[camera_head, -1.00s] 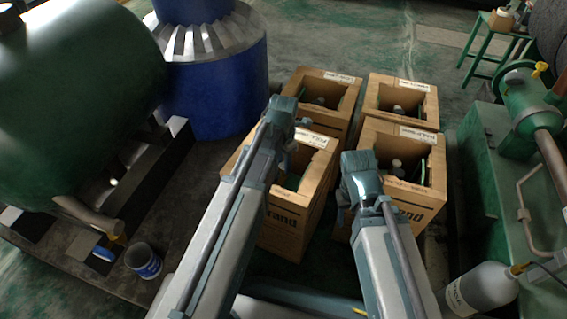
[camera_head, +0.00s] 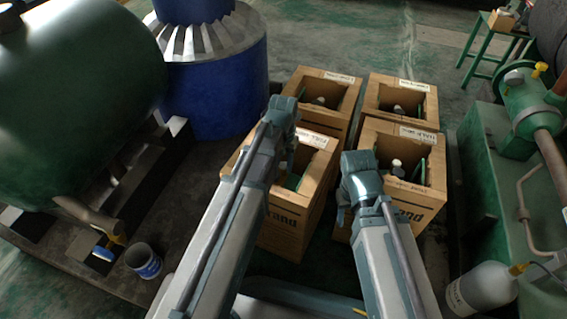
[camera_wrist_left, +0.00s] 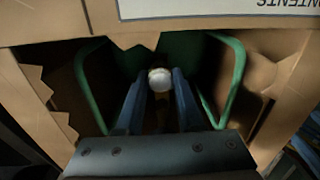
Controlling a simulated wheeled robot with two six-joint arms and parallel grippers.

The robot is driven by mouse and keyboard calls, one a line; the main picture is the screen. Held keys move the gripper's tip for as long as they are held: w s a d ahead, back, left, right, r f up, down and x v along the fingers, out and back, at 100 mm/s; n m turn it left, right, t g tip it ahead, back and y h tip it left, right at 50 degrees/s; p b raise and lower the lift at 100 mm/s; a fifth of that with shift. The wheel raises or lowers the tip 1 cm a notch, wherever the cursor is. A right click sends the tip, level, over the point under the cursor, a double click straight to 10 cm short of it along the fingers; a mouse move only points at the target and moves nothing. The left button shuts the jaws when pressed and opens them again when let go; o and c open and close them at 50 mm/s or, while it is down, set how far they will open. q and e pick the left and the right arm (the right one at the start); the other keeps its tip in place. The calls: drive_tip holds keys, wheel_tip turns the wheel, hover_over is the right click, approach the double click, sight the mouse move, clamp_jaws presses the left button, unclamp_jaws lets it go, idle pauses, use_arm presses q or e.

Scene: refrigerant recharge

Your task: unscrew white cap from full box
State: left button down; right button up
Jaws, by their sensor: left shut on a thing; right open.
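The full box (camera_head: 280,231) is the front-left open cardboard box, with a white label on its far rim. My left gripper (camera_wrist_left: 159,88) reaches down into it from above. In the left wrist view, the round white cap (camera_wrist_left: 160,75) sits between the fingertips, and the gripper is shut on it. A green frame (camera_wrist_left: 232,80) surrounds the fingers inside the box. The vessel below the cap is mostly hidden by the gripper. In the head view, the cap is hidden behind my left wrist. My right gripper (camera_head: 362,190) hangs by the front-right box, open, its fingertips hard to make out.
Three similar open boxes stand close by: front right (camera_head: 415,205), back left (camera_head: 322,92) and back right (camera_head: 402,100). A green tank (camera_head: 75,100) and blue drum (camera_head: 215,90) stand left, green machinery (camera_head: 500,170) right. A white bottle (camera_head: 482,290) is at lower right.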

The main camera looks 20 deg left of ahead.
sight(283, 164)
use_arm(q)
drive_tip(key=shift+c, duration=2.2)
unclamp_jaws()
wheel_tip(283, 164, up, 14)
drive_tip(key=p, duration=1.4)
drive_tip(key=shift+f, duration=0.15)
